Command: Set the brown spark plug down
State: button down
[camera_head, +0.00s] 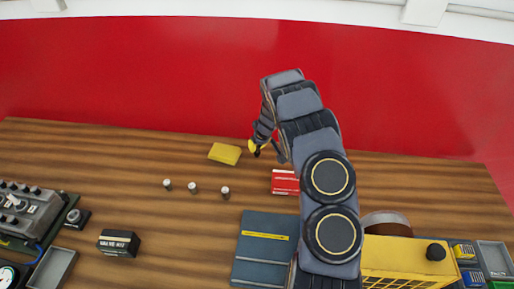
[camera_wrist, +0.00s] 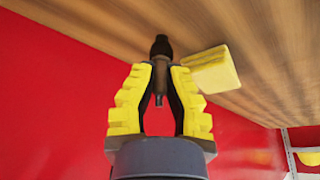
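The brown spark plug (camera_wrist: 160,47) shows in the wrist view as a slim, dark plug between the yellow fingertips of my gripper (camera_wrist: 166,68). The fingertips close in on its middle from both sides. Its thick dark end points out past the fingers toward the wooden table, and its thin end lies between the fingers. I cannot tell whether it touches the table. In the head view my gripper (camera_head: 254,147) is small, over the far part of the table, right of the yellow block; the plug is hardly visible there.
A yellow block (camera_head: 225,153) lies close beside my gripper. Several small light-and-dark cylinders, one of them here (camera_head: 193,188), stand nearer on the wooden table (camera_head: 120,160). A red box (camera_head: 285,182) and a dark blue case (camera_head: 266,258) lie right. A red wall (camera_head: 140,70) stands behind.

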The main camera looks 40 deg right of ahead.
jog(key=shift+f, duration=0.55)
jog(key=shift+f, duration=0.15)
jog(key=c, duration=1.2)
grip_release()
jog(key=shift+o, duration=0.2)
